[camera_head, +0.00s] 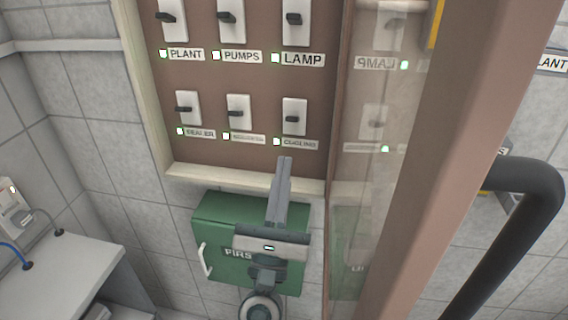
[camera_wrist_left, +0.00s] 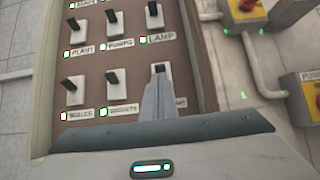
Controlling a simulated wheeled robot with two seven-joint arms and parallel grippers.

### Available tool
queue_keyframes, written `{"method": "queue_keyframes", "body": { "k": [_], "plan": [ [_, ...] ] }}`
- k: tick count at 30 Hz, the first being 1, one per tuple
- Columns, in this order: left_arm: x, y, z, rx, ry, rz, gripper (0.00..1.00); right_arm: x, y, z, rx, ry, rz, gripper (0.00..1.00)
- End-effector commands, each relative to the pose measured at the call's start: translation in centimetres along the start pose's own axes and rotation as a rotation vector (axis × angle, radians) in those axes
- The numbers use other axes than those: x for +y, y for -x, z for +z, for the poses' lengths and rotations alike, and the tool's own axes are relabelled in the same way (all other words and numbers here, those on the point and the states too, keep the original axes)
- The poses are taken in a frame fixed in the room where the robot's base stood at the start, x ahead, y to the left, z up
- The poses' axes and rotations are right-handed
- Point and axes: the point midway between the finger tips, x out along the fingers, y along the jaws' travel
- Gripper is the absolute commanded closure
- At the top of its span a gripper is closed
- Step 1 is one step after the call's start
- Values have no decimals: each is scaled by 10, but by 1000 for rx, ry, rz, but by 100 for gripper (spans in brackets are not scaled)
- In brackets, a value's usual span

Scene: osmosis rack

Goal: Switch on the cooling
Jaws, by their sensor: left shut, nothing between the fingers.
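The cooling switch (camera_head: 294,105) is a white plate with a short dark lever, the rightmost of the lower row in the brown panel. Its COOLING label (camera_head: 300,143), with a small lit greenish lamp, sits just below it. In the left wrist view the switch (camera_wrist_left: 160,69) shows at the fingertips, which hide its lower part and most of the label. My left gripper (camera_head: 285,160) is shut and empty, fingers pointing up, tips just below the label in the head view. I cannot tell whether they touch the panel. My right gripper is out of view.
Neighbouring switches stand close by, such as LAMP (camera_head: 295,30) above and another (camera_head: 238,105) to the left. A clear door (camera_head: 350,215) stands open on the right. A green first-aid box (camera_head: 215,225) hangs below, partly behind my gripper. A pale frame edges the panel.

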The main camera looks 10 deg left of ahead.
Motion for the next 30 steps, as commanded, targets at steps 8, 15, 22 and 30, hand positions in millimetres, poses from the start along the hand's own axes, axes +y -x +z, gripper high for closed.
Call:
{"method": "queue_keyframes", "body": {
  "k": [8, 15, 22, 30],
  "plan": [
    [0, 30, 35, 1, 0, -1, 100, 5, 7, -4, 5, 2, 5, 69],
    [0, 40, 47, 0, 0, -1, 100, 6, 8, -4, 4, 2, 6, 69],
    [0, 40, 48, 0, 0, 0, 100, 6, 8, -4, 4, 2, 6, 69],
    [0, 40, 48, 0, 0, 0, 100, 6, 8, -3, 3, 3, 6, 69]
  ]
}}
